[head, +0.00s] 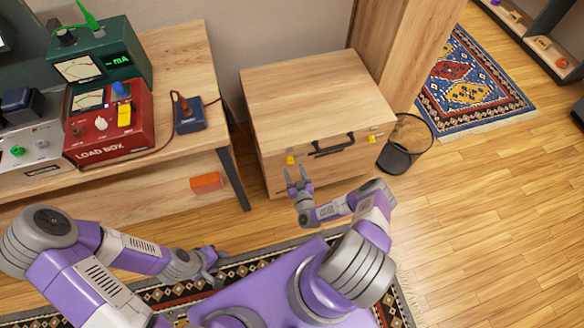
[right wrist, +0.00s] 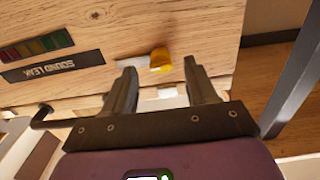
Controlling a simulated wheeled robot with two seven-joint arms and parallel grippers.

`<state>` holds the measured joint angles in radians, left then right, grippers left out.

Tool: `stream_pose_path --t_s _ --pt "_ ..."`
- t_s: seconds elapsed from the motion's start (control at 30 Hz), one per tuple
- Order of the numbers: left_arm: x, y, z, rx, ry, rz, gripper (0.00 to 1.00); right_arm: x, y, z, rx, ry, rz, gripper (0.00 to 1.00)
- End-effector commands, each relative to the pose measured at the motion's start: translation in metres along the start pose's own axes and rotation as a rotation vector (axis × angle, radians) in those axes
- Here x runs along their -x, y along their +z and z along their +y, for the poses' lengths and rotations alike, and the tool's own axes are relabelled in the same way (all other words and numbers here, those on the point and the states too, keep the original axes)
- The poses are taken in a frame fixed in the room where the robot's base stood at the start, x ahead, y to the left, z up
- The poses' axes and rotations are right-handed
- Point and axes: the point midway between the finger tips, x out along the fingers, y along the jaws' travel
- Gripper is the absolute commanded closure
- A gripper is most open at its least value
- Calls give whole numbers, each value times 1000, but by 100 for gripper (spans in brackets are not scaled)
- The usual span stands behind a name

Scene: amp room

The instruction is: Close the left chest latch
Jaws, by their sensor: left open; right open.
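The wooden chest (head: 310,92) stands on the floor against the wall with its lid down. Its left latch (head: 290,160) is a small yellow tab on the upper front, left of the black handle (head: 334,146). The right latch (head: 372,139) is another yellow tab. My right gripper (head: 298,176) is open just in front of and below the left latch. In the right wrist view, the yellow latch tab (right wrist: 160,60) shows between and just beyond the open fingertips (right wrist: 158,78), with nothing gripped. My left gripper (head: 212,259) is open and empty, low over the rug.
A workbench (head: 180,50) with a red load box (head: 110,120) and other instruments stands left of the chest; its dark leg (head: 234,180) is close to the chest.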

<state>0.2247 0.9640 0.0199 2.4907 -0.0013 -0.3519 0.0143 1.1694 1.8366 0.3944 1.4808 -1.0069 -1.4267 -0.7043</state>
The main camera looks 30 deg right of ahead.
Motion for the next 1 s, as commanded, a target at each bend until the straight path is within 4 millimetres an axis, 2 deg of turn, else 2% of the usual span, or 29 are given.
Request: stream_pose_path --t_s 0.1,0.2,0.53,0.9,1.0 --pt "-7 0 -3 0 0 0 57 -16 2 0 0 0 0 43" --pt "-9 0 -3 0 0 0 57 -24 1 0 -1 0 -1 43" --pt "-9 0 -3 0 0 0 57 -27 0 0 -1 -1 -2 45" --pt "-9 0 -3 0 0 0 57 -27 0 0 -2 -1 -2 99" --pt "-9 0 -3 0 0 0 57 -27 0 0 1 -1 -2 99"
